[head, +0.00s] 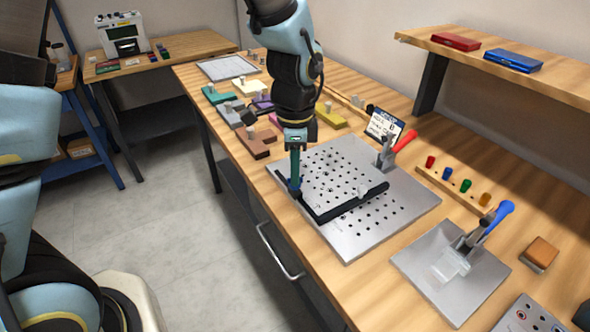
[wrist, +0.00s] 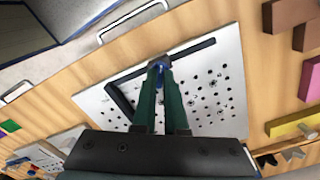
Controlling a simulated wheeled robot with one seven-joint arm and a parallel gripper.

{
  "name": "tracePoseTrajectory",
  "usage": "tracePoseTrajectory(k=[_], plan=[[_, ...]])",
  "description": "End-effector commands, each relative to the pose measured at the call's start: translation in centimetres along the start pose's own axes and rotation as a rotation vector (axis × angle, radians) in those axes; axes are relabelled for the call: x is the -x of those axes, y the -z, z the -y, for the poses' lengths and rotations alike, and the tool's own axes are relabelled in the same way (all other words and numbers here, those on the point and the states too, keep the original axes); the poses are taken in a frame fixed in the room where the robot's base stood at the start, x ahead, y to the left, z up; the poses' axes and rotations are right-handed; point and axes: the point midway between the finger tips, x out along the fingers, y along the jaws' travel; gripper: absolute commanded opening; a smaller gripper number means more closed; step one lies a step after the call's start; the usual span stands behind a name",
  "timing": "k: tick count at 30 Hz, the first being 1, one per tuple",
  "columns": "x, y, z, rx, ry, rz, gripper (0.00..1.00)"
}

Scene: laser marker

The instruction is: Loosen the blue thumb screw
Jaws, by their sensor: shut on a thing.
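The perforated metal plate (head: 385,218) lies on the wooden bench and carries a black L-shaped fence (head: 345,203). My gripper (head: 294,186) points down at the left end of the fence. In the wrist view its two green fingers (wrist: 160,80) come together on the blue thumb screw (wrist: 158,66) at the fence. The plate (wrist: 225,75) and the fence (wrist: 195,51) also show there. The fingers hide most of the screw, and its turn cannot be told. In the head view the screw is hardly visible behind the fingertips.
A toggle clamp with a red handle (head: 404,141) stands at the plate's back. A clamp with a blue handle (head: 497,220) is on a second plate to the right. Coloured pegs stand in a wooden rack (head: 455,190). Coloured blocks (head: 256,143) lie behind my gripper.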

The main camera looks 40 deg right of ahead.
Motion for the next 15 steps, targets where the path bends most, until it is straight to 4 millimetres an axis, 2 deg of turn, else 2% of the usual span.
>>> tracePoseTrajectory(k=[15], plan=[[0.01, 0.02, 0.02, 0.058, 0.000, 0.000, 0.00]])
